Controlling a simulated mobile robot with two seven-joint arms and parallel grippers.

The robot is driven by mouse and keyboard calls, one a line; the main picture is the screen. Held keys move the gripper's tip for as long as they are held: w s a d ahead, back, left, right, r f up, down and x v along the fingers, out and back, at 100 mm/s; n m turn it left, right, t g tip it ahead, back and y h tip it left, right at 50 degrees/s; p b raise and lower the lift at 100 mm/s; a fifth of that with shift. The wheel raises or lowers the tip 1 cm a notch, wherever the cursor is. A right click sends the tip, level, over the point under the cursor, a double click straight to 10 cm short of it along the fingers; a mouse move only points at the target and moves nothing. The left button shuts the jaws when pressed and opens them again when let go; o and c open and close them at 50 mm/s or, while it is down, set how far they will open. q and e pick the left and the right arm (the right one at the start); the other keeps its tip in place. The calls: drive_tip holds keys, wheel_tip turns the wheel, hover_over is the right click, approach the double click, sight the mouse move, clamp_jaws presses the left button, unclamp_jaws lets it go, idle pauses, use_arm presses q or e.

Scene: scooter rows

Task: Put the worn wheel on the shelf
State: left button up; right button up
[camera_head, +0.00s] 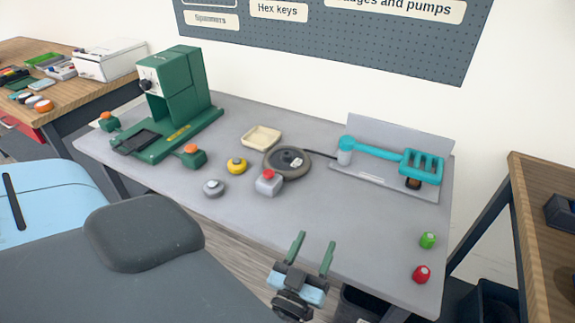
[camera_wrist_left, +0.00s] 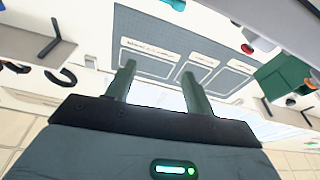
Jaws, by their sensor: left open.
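A dark grey wheel-like ring with a pale hub (camera_head: 299,172) lies flat on the grey bench (camera_head: 240,215), near its middle. I cannot tell whether it is worn. No shelf can be made out for certain in either view. My left gripper (camera_head: 315,242) is open and empty, at the bench's front edge and well short of the wheel. Its two green fingers also show, apart with nothing between them, in the left wrist view (camera_wrist_left: 158,72). My right gripper is not in view.
A green press (camera_head: 182,90) stands at the bench's back left. A grey box with a red button (camera_head: 268,183) sits in front of the wheel. A cream dish (camera_head: 261,137) is behind it. The bench's front middle is clear.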

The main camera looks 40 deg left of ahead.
use_arm(q)
drive_tip(key=s+d+f+m+g+h, duration=0.2)
drive_tip(key=s+f+m+g+h, duration=0.1)
drive_tip(key=s+f, duration=0.6)
drive_tip(key=s+d+f+m+g+h, duration=0.3)
drive_tip(key=s+f+g+h, duration=0.2)
drive_tip(key=s+f, duration=0.4)
drive_tip(key=shift+s+f+m+g+h, duration=0.3)
drive_tip(key=shift+s+f+g+h, duration=0.1)
drive_tip(key=shift+s+g, duration=0.25)
drive_tip(key=s+f+g, duration=0.1)
drive_tip(key=s, duration=0.1)
drive_tip(key=s+a+f+g, duration=0.1)
drive_tip(key=s, duration=0.1)
drive_tip(key=s+a+f+g+y, duration=0.1)
drive_tip(key=s, duration=0.2)
drive_tip(key=shift+f, duration=0.35)
drive_tip(key=shift+s+a+f, duration=0.1)
drive_tip(key=shift+s+a, duration=0.05)
drive_tip(key=shift+s, duration=0.2)
drive_tip(key=shift+c, duration=1.4)
drive_tip(key=shift+a, duration=0.1)
drive_tip(key=shift+c, duration=0.4)
